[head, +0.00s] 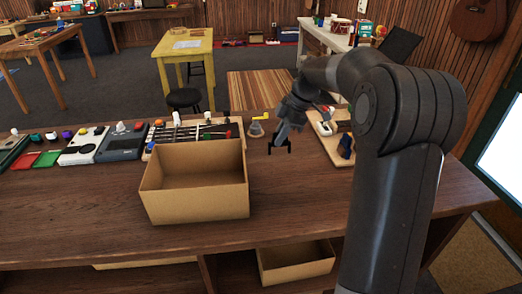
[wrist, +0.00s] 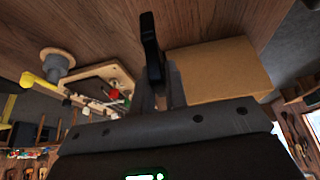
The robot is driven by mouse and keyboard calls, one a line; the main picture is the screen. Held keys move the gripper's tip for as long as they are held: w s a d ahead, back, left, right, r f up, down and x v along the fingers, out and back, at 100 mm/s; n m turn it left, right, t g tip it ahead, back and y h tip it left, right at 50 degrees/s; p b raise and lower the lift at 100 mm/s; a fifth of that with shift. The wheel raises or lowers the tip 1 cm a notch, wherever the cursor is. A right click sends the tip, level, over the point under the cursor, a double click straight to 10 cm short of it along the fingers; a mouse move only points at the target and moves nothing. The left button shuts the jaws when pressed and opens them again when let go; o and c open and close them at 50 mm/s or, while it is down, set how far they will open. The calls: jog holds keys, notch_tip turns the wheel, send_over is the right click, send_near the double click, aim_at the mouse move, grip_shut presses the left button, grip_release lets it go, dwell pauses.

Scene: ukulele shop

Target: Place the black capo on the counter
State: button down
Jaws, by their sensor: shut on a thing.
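The black capo (head: 286,149) is held at the tip of my gripper (head: 280,138), above the brown wooden counter (head: 310,205). It also shows in the wrist view as a dark upright shape (wrist: 150,45) at the end of the grey fingers (wrist: 160,95). My gripper is shut on it and points down, right of the open cardboard box (head: 194,205). Bare counter surface shows under and in front of the capo. I cannot tell the exact height of the capo above the counter.
A wooden board with small tools (head: 332,150) lies right of my gripper. A small stand with a yellow part (head: 257,128) is behind left. Pedals and a tool rack (head: 188,132) line the back edge. The counter's front middle is clear.

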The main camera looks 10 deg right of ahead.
jog(key=shift+w+a+f, duration=0.35)
jog(key=shift+a+f, duration=0.3)
jog(key=shift+f, duration=0.5)
jog(key=shift+w+a+f, duration=0.4)
jog(key=shift+a+f, duration=0.3)
jog(key=shift+f, duration=0.4)
jog(key=shift+w+a+f, duration=0.35)
jog(key=shift+a+f, duration=0.3)
jog(key=shift+f, duration=0.5)
jog(key=shift+f, duration=0.1)
jog(key=c, duration=1.5)
grip_release()
jog(key=shift+o, duration=0.2)
